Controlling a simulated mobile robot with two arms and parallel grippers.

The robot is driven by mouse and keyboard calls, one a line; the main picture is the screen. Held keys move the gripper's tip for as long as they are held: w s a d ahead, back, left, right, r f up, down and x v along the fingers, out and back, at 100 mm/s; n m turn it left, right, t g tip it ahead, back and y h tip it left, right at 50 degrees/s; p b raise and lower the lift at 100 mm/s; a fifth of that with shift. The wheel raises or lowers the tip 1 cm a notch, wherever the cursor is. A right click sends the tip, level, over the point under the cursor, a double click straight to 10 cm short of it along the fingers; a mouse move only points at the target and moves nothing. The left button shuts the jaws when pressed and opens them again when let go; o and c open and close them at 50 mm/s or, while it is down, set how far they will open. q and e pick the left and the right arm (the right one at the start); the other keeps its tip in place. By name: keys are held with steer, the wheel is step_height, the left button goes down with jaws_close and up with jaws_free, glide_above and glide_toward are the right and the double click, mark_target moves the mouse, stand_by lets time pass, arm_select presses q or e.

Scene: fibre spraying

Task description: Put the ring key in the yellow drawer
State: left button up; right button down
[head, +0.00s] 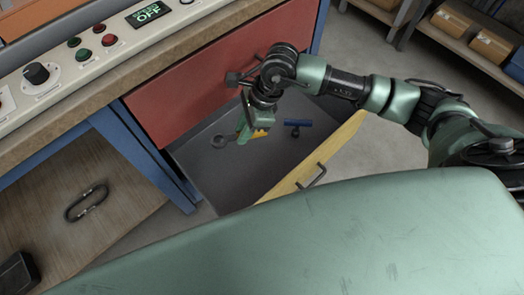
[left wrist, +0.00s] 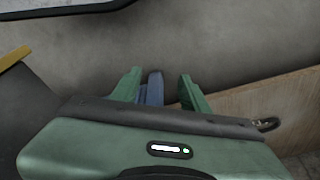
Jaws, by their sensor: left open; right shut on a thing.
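The yellow drawer (head: 334,152) is pulled open under the red panel, with its grey inside showing. My right gripper (head: 246,133) is over the drawer, shut on the ring key (head: 219,141). The key is dark grey with a ring at its left end; its other end is hidden at the fingers. I cannot tell whether it touches the drawer floor. The left wrist view shows a yellow edge of the drawer (left wrist: 14,57) at far left. My left gripper (left wrist: 160,88) is open, with a blue post behind the gap between its fingers; nothing is seen held.
A dark carabiner-like loop (head: 86,203) lies on the wooden lower shelf (head: 125,205). A control panel (head: 85,55) runs along the bench above. Shelves with boxes stand at back right.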

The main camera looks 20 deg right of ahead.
step_height(320, 180, down, 5)
steer(key=m+t+b, duration=0.1)
steer(key=m+b, duration=0.1)
steer(key=m, duration=0.1)
steer(key=b, duration=0.3)
glide_above(242, 170)
steer(key=d, duration=0.1)
steer(key=f, duration=1.5)
steer(key=shift+s+d, duration=0.2)
steer(key=shift+s, duration=0.2)
steer(key=shift+f, duration=0.8)
step_height(242, 170, down, 3)
steer(key=shift+f+b, duration=0.1)
steer(key=shift+b, duration=0.5)
arm_select(q)
step_height(242, 170, up, 14)
steer(key=t, duration=0.1)
steer(key=shift+s+f, duration=0.15)
steer(key=shift+f, duration=0.05)
steer(key=shift+a, duration=0.1)
arm_select(e)
steer(key=c, duration=1.3)
jaws_free()
steer(key=shift+h, duration=0.3)
arm_select(q)
steer(key=shift+f, duration=0.1)
arm_select(e)
steer(key=shift+o, duration=0.2)
